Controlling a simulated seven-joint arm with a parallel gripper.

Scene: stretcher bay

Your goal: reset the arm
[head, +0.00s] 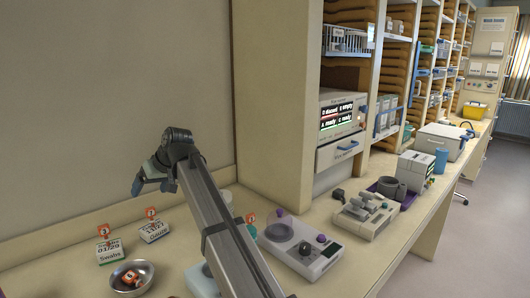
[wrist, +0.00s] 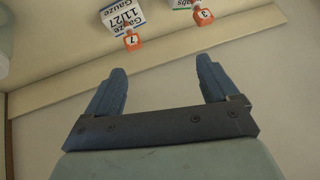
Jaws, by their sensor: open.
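My gripper (head: 139,186) is at the left in the head view, raised above the back of the counter near the wall. In the wrist view its two blue fingers (wrist: 160,88) stand wide apart with nothing between them. My arm runs from the bottom middle of the head view up to the gripper and hides part of the counter.
On the counter (head: 175,265) below are a swabs box (head: 112,252), a gauze box (head: 153,231) and a metal bowl (head: 131,278) with an orange tagged item. A scale-like device (head: 300,247) stands right of my arm. Shelves and a cabinet (head: 285,90) rise behind.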

